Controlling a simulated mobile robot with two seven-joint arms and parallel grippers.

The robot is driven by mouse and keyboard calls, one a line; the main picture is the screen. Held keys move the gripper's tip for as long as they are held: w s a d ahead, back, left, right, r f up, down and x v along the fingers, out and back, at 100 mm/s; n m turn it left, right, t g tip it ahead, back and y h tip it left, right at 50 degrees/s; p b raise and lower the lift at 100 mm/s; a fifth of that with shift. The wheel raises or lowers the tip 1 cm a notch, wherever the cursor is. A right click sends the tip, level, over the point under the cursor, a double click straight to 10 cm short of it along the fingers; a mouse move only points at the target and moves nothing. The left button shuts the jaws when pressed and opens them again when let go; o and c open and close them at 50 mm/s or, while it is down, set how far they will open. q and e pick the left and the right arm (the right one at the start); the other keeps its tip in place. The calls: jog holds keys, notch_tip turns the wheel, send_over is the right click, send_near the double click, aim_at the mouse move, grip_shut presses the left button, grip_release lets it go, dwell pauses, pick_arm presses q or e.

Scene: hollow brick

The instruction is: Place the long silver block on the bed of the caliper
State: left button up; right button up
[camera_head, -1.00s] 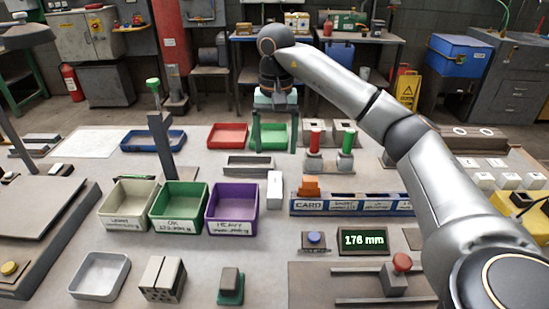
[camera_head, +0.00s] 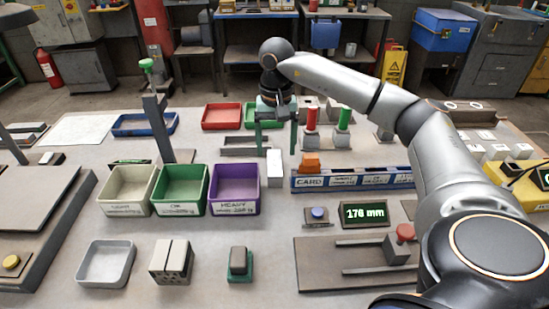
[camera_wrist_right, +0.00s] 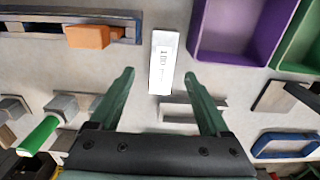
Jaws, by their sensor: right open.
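A long pale silver-white block (camera_head: 275,168) lies on the table just right of the purple bin. In the right wrist view the block (camera_wrist_right: 162,62) shows a printed label, and its near end lies between the fingertips. My right gripper (camera_head: 276,146) is open and empty, just behind the block in the head view. Its green fingers (camera_wrist_right: 160,76) point along the block; their height above it is hard to tell. The caliper (camera_head: 345,256), with a dark plate, rails and a red knob, is at the front right, its bed bare. My left gripper is not in view.
The purple bin (camera_head: 260,187) stands close left of the block. The blue card rack (camera_head: 350,187) with an orange piece is to the right. A grey channel tray (camera_head: 240,151) and red and green posts stand behind. A display (camera_head: 364,214) reads 176 mm.

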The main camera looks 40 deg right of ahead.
aim_at(274, 162)
notch_tip(274, 162, down, 4)
jog(key=shift+w+a+f, duration=0.1)
jog(key=shift+w, duration=0.05)
jog(key=shift+c, duration=0.3)
grip_shut()
dwell(0.4)
dwell(0.7)
